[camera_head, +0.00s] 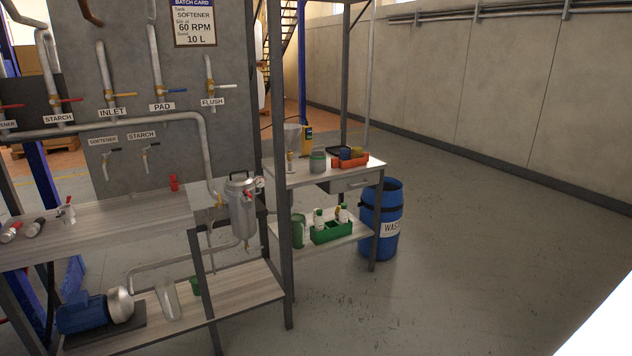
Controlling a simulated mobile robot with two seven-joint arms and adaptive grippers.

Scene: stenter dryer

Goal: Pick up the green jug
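A tall green vessel, which looks like the green jug (298,231), stands upright on the lower shelf of the right-hand bench (345,236). It is just right of a dark frame post and left of a green crate (331,234) that holds white bottles. Its handle cannot be made out at this size. A smaller green cup (195,285) stands on the lower shelf of the left bench. Neither of my grippers shows in this view.
A blue waste drum (381,220) stands at the bench's right end. On the bench top are a funnel (293,138), a grey-green pot (317,162) and a red tray (350,161). A steel tank (241,208) hangs left of the post. Floor in front and right is clear.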

